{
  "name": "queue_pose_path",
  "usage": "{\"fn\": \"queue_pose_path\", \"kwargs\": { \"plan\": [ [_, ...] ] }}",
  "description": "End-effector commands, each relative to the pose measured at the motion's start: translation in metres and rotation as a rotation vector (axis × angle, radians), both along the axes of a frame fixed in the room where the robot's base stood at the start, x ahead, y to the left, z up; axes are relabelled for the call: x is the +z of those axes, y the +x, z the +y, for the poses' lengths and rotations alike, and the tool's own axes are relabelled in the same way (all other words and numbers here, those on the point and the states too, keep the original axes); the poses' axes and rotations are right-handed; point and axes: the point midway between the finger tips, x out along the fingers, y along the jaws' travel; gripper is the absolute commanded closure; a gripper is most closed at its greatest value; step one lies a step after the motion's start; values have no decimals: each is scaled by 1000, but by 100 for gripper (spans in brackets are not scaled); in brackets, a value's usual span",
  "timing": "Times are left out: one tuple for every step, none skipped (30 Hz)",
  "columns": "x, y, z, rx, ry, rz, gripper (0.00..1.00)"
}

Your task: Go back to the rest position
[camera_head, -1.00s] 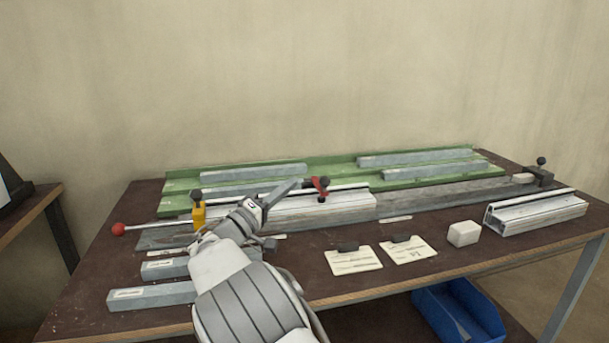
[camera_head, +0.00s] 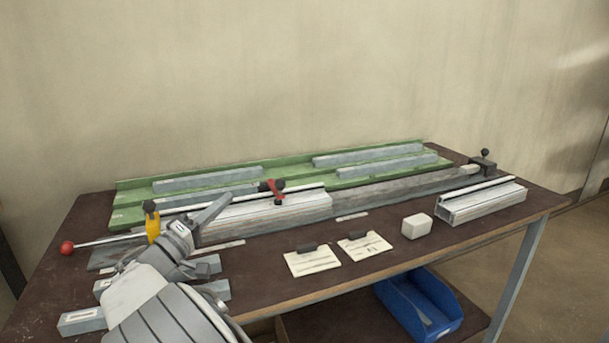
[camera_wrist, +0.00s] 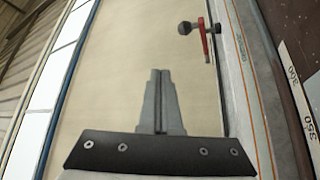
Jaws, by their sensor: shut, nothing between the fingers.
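My gripper (camera_head: 214,212) is in the left part of the head view, above the bench, in front of the left end of the clamped aluminium profile (camera_head: 290,208). Its fingers are shut with nothing between them, as the wrist view (camera_wrist: 160,101) also shows. The profile lies along the grey rail (camera_head: 395,186). A red clamp with a black knob (camera_head: 276,190) sits over the profile and also shows in the wrist view (camera_wrist: 204,40). A yellow block (camera_head: 152,228) with a black knob stands at the left, near a rod with a red ball (camera_head: 67,248). My arm hides part of the bench front.
A green tray (camera_head: 130,198) with several grey bars lies at the back. A short profile (camera_head: 480,203), a white block (camera_head: 416,226) and two cards (camera_head: 312,262) (camera_head: 365,247) lie on the right and front. A blue bin (camera_head: 420,303) is below the bench (camera_head: 300,292).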

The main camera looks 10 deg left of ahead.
Motion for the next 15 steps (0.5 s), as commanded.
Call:
{"fn": "queue_pose_path", "kwargs": {
  "plan": [
    [2,3,-5,-10,4,8,100],
    [3,5,-10,-19,7,16,100],
    [5,8,-19,-36,13,32,100],
    [7,12,-28,-54,20,50,100],
    [9,17,-40,-77,29,71,100],
    [12,23,-60,-112,45,107,100],
    [14,28,-76,-141,58,140,100],
    [16,32,-95,-171,73,176,100],
    [18,36,-120,-213,98,226,100],
    [19,38,-138,-241,119,265,100],
    [20,39,-157,-269,137,304,100],
    [21,39,-181,-303,165,353,100],
    [21,39,-198,-327,187,391,100],
    [21,37,-214,-349,209,428,100],
    [22,33,-236,-375,240,475,100]
  ]
}}
